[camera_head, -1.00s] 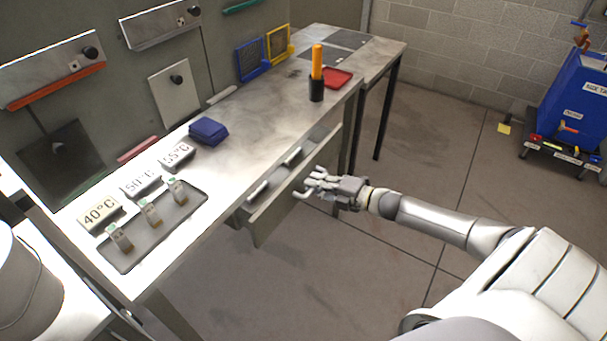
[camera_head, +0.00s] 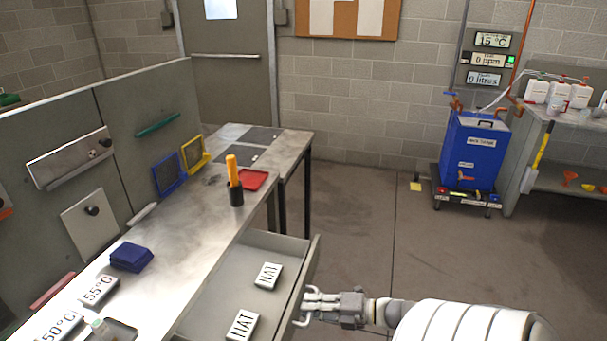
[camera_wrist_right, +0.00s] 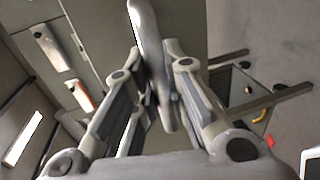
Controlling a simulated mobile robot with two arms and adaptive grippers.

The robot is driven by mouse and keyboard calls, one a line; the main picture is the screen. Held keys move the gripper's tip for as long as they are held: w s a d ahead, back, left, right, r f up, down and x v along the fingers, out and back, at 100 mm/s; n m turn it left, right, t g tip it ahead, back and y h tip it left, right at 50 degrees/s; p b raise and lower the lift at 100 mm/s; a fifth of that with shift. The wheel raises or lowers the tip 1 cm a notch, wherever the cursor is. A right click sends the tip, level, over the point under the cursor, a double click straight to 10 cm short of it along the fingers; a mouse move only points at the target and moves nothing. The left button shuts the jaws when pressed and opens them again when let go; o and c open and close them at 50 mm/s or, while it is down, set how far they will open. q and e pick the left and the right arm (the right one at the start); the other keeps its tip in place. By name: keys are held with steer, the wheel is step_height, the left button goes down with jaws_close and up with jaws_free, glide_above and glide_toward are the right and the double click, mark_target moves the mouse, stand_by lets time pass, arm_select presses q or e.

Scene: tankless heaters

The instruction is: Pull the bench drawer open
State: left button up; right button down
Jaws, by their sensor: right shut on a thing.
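The bench drawer (camera_head: 219,300) is pulled well out from under the bench top (camera_head: 198,220). It is a grey tray, and two white NAT-labelled blocks (camera_head: 267,276) lie in it. My right gripper (camera_head: 307,306) is at the outer face of the drawer front, shut on the drawer handle. In the right wrist view the light grey handle bar (camera_wrist_right: 148,45) runs between the fingers (camera_wrist_right: 150,100). The fingers hide part of the handle. My left gripper is not in view.
A black cup with an orange handle (camera_head: 236,193), a red tray (camera_head: 253,180) and a dark blue block (camera_head: 131,257) stand on the bench. A blue tank (camera_head: 473,150) on a cart stands by the back wall. The floor (camera_head: 345,225) right of the bench is clear.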

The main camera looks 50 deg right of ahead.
steer(key=shift+s, duration=0.1)
steer(key=c, duration=1.5)
jaws_free()
steer(key=shift+o, duration=0.2)
steer(key=v, duration=1.2)
steer(key=shift+d+f, duration=0.1)
steer(key=shift+f, duration=0.05)
